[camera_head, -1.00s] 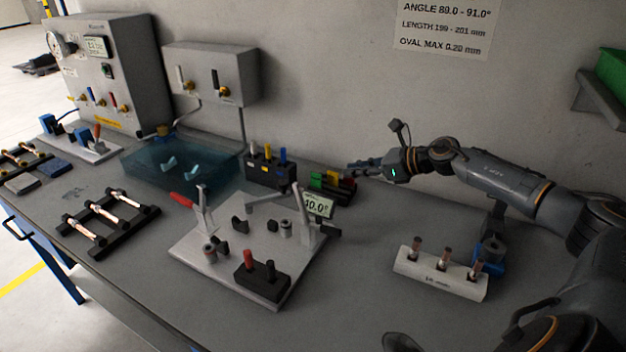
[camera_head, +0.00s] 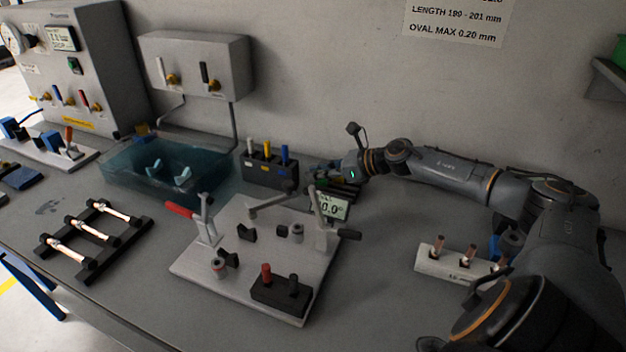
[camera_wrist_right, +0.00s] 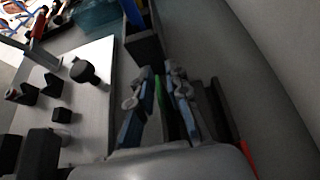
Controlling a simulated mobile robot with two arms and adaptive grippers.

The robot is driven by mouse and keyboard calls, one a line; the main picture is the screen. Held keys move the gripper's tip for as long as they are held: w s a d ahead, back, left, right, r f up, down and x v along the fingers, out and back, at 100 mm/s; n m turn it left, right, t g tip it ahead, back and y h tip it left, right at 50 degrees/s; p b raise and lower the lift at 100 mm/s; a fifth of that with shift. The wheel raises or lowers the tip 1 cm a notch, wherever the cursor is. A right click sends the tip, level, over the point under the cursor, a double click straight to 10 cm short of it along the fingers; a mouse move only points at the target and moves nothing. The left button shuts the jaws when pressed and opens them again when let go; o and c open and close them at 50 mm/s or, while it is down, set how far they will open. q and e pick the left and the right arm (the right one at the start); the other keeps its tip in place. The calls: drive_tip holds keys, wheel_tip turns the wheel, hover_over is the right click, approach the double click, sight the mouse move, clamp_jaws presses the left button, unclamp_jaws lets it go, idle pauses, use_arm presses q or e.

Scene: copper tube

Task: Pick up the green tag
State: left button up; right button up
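The green tag (camera_wrist_right: 161,101) shows in the right wrist view as a thin green strip standing on edge between the two fingers of my right gripper (camera_wrist_right: 160,98). The fingers are apart, one on each side of the tag, and I see gaps beside it. In the head view my right gripper (camera_head: 322,173) reaches in from the right, low over the dark tag holder (camera_head: 350,191) near the wall. The gripper hides most of the holder and the green tag there. My left gripper is not in view.
A dark block with white, yellow and blue handles (camera_head: 268,168) stands just left of the gripper. A pale fixture plate (camera_head: 240,262) with clamps and a small display (camera_head: 333,207) is in front. A white block with copper tubes (camera_head: 440,263) stands right.

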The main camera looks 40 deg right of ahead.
drive_tip(key=shift+s+d+r, duration=0.2)
drive_tip(key=shift+s+r, duration=0.1)
drive_tip(key=shift+s, duration=0.35)
clamp_jaws()
drive_tip(key=shift+w+a+f, duration=0.15)
drive_tip(key=shift+w, duration=0.1)
